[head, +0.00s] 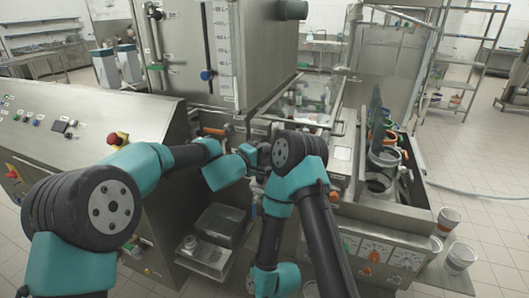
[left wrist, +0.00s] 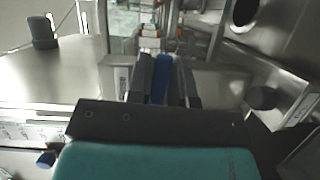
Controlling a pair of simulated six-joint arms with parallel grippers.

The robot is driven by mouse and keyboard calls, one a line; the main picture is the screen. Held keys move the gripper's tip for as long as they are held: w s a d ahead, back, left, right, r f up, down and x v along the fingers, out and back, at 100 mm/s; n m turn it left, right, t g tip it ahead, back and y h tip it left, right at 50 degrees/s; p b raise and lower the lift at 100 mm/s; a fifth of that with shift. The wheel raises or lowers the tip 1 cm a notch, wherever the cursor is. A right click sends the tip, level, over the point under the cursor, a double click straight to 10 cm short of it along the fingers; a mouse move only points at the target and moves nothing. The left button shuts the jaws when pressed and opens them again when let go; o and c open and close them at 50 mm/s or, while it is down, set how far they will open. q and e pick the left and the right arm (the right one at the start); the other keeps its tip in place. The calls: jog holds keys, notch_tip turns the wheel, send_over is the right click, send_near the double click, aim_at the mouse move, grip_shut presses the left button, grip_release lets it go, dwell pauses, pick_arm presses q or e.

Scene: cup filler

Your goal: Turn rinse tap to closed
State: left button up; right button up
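The rinse tap shows as a blue handle (left wrist: 160,78) in the left wrist view, upright between the two dark fingers of my left gripper (left wrist: 162,84). The fingers sit close on both sides of the handle, with no clear gap, and appear shut on it. In the head view my left gripper (head: 262,156) is at the front of the steel machine, partly hidden by my other arm. The tap is hidden there. My right arm folds downward at the middle bottom, and its gripper is not visible.
A steel tank (head: 190,45) with a level scale stands behind the left arm. A control panel (head: 75,125) with a red stop button (head: 117,139) is at left. A clear bin (head: 207,255) sits below.

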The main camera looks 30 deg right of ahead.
pick_arm(q)
grip_shut()
jog(key=shift+r+n, duration=0.2)
jog(key=shift+n, duration=0.3)
jog(key=shift+o, duration=2.1)
grip_release()
